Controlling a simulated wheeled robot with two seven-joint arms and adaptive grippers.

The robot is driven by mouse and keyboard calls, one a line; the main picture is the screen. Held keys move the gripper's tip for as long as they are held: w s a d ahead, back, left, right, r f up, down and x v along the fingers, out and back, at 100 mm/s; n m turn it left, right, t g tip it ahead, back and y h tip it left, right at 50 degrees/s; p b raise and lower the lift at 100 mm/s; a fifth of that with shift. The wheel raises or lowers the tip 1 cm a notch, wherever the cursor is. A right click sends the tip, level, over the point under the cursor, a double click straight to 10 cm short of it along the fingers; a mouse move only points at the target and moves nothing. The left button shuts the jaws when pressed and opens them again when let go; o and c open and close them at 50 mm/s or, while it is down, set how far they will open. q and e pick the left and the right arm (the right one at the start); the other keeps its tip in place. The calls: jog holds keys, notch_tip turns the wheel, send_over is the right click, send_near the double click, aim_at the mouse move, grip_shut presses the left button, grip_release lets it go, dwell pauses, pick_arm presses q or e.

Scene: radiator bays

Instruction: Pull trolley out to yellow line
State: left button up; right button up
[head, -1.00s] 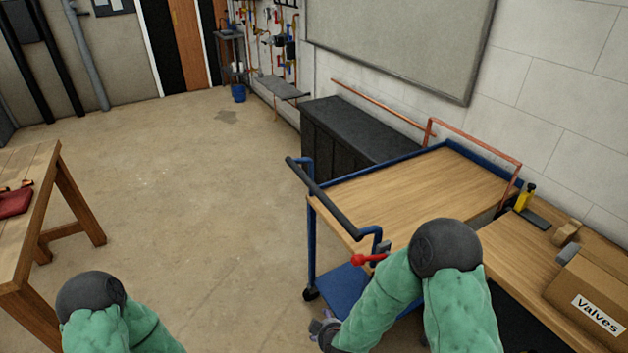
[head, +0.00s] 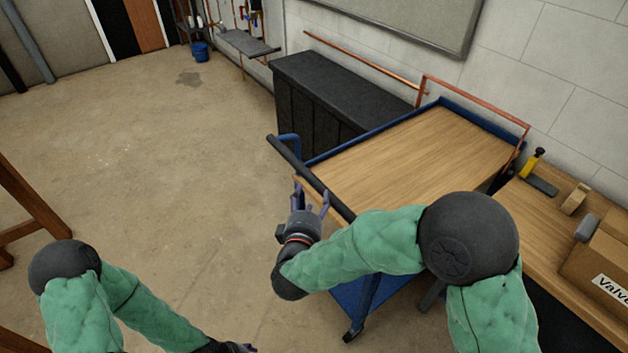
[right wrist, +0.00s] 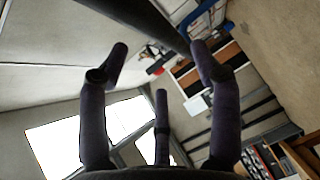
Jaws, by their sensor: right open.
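The trolley has a wooden top (head: 410,165), a blue frame and a black bar handle (head: 290,160) along its near left end. My right gripper (head: 311,197) is at the near part of this handle, with its dark fingers spread. In the right wrist view, the open fingers (right wrist: 160,62) have the black handle (right wrist: 140,14) just beyond their tips, and it does not sit between them. My left gripper (head: 238,347) is low at the bottom edge, partly cut off, and its jaws cannot be made out. No yellow line shows in either view.
A bench with a cardboard box (head: 601,262) and a yellow-handled tool (head: 533,162) adjoins the trolley at the right. A black cabinet (head: 325,105) stands behind it. A wooden table's leg (head: 30,200) is at the left. The floor (head: 150,165) between is clear.

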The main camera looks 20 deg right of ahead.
aim_at(314, 186)
jog(key=b+x, duration=0.2)
jog(key=x, duration=0.5)
jog(key=shift+a+f, duration=0.1)
jog(key=shift+f, duration=0.05)
jog(key=shift+w+d, duration=0.25)
jog(key=shift+w, duration=0.35)
grip_shut()
